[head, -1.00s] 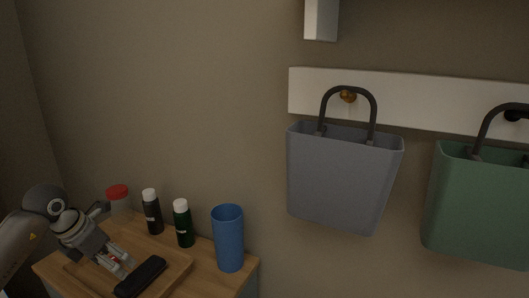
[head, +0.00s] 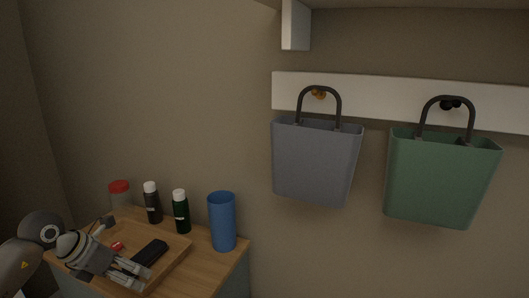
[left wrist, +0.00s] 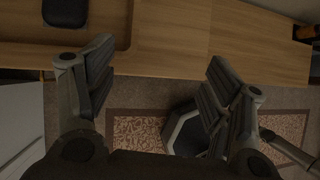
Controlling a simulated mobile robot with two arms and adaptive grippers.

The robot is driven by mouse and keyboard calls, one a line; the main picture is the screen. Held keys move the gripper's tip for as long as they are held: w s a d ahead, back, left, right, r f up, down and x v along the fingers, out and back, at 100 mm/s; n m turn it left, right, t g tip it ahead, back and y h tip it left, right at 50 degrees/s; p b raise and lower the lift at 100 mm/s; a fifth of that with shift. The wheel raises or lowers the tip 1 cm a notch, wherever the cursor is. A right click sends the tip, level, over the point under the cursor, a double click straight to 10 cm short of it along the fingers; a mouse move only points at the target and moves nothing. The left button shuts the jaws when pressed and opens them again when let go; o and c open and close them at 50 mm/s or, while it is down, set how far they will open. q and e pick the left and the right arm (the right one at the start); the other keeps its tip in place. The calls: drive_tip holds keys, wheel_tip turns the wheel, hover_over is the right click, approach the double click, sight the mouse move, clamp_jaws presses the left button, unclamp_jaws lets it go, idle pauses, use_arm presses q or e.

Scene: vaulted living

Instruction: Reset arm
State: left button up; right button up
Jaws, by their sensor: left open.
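My left gripper (head: 138,276) is at the lower left of the head view, over the near side of a wooden tray (head: 178,259) on a small wooden cabinet. Its fingers are apart with nothing between them; the left wrist view (left wrist: 160,85) shows the same open gap. A black flat object (head: 150,252) lies in the tray beyond the fingers, apart from them in the wrist view. A small red item (head: 117,246) shows in the tray behind the gripper. My right gripper is not in view.
A blue cup (head: 222,222), a green bottle (head: 181,213), a dark bottle (head: 152,204) and a red-lidded jar (head: 120,188) stand at the cabinet's back. A grey bag (head: 315,162) and a green bag (head: 441,178) hang from a white wall rail (head: 385,100). A patterned rug (left wrist: 135,130) lies below.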

use_arm(q)
drive_tip(key=s+d+r+t+h, duration=0.1)
drive_tip(key=d+r+t+h, duration=0.15)
drive_tip(key=d+h, duration=0.85)
drive_tip(key=s+d+r+n+t, duration=0.2)
drive_tip(key=d+r+n+t, duration=0.55)
drive_tip(key=r+n, duration=0.2)
drive_tip(key=s+a+f+n+t+y, duration=0.1)
drive_tip(key=s+a+f+n+y, duration=0.1)
drive_tip(key=a+f+n+y, duration=0.65)
drive_tip(key=s+a+f+n+y, duration=0.35)
drive_tip(key=f+n+y, duration=0.45)
drive_tip(key=n, duration=0.8)
drive_tip(key=s+d+f+n+g+h, duration=0.1)
drive_tip(key=s+d+f+n+g, duration=0.15)
drive_tip(key=s+f+g, duration=0.7)
drive_tip(key=s+d+f+n+g, duration=0.25)
drive_tip(key=s+f, duration=0.45)
drive_tip(key=s, duration=0.7)
wheel_tip(320, 180, down, 23)
drive_tip(key=g, duration=0.2)
drive_tip(key=s+a+f+g+p, duration=0.1)
drive_tip(key=s+a+f, duration=0.2)
drive_tip(key=s+f, duration=1.3)
drive_tip(key=shift+s+f+p, duration=0.25)
drive_tip(key=shift+s+p, duration=0.15)
drive_tip(key=shift+s, duration=0.2)
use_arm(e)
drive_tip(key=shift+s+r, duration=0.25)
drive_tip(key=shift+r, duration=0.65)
